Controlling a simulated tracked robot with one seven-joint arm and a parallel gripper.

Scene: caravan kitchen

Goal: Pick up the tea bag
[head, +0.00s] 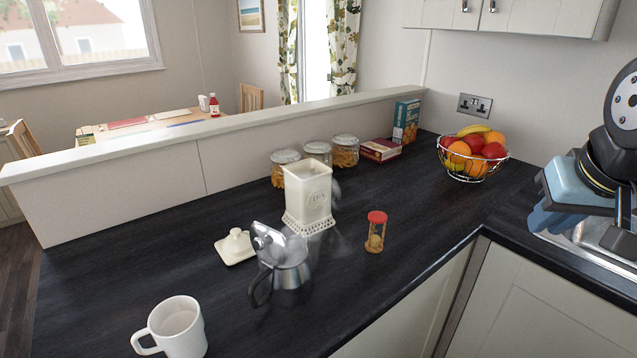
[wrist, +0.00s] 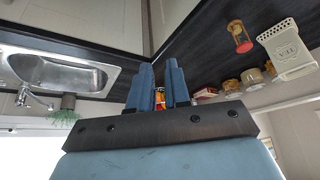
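No tea bag shows in either view. A cream tea canister (head: 308,195) with raised lettering stands open on the dark worktop in the head view. Its inside is not clear to me. Its white lid (head: 235,246) lies on the worktop to the left. The canister also shows upside down at the right of the wrist view (wrist: 288,48). My gripper (wrist: 159,66) has its two blue fingers apart, with nothing held between them. In the head view my arm and blue gripper are at the right edge, over the sink area, well away from the canister.
A moka pot (head: 284,270) stands just in front of the canister, with a white mug (head: 174,328) front left. An hourglass (head: 376,232) stands to the right. Glass jars (head: 345,151), boxes (head: 406,121) and a fruit bowl (head: 473,155) line the back. Worktop between hourglass and bowl is clear.

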